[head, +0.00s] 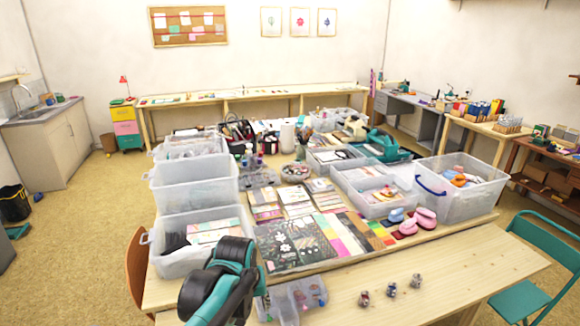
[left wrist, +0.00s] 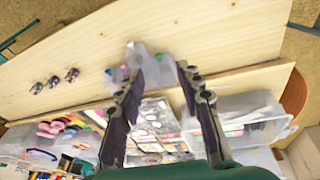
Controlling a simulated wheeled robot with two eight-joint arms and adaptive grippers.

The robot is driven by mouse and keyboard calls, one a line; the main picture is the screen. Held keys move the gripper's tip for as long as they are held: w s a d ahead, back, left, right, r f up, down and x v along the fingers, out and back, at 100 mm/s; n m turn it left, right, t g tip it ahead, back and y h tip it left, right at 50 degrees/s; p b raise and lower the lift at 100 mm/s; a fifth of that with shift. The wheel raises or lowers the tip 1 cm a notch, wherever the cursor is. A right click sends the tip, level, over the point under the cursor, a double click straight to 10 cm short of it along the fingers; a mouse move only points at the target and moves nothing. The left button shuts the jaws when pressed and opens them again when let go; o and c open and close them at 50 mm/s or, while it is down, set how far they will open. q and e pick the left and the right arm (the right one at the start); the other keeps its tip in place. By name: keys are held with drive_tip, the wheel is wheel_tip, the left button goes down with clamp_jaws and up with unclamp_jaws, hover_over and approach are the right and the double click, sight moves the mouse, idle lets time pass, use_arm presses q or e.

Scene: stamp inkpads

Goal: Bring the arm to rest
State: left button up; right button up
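My left gripper (left wrist: 160,72) shows in the left wrist view with its two dark fingers apart and nothing held between them. In the head view my teal and black left arm comes in at the bottom, over the near left edge of the table, and its fingertips are mostly hidden. A clear divided box (head: 298,300) with small items lies just right of it, and a clear box with a greyish shape also shows beyond the fingertips in the left wrist view. My right gripper is in neither view.
Three small metallic objects (head: 391,289) stand on the bare front strip of the table (head: 455,277). Clear bins (head: 195,240) line the left side; another bin (head: 460,190) stands right. Cards, colour pads and pink and blue ovals (head: 408,226) fill the middle. A teal chair (head: 535,270) stands right.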

use_arm(q)
drive_tip(key=s+a+m+t, duration=0.1)
drive_tip(key=s+a+t, duration=0.1)
drive_tip(key=s+a, duration=0.2)
drive_tip(key=s+a+m+t, duration=0.1)
drive_tip(key=s+a, duration=0.3)
drive_tip(key=s, duration=0.7)
drive_tip(key=shift+a+f+t+y, duration=0.3)
drive_tip(key=shift+a+t, duration=0.1)
drive_tip(key=shift+t, duration=0.2)
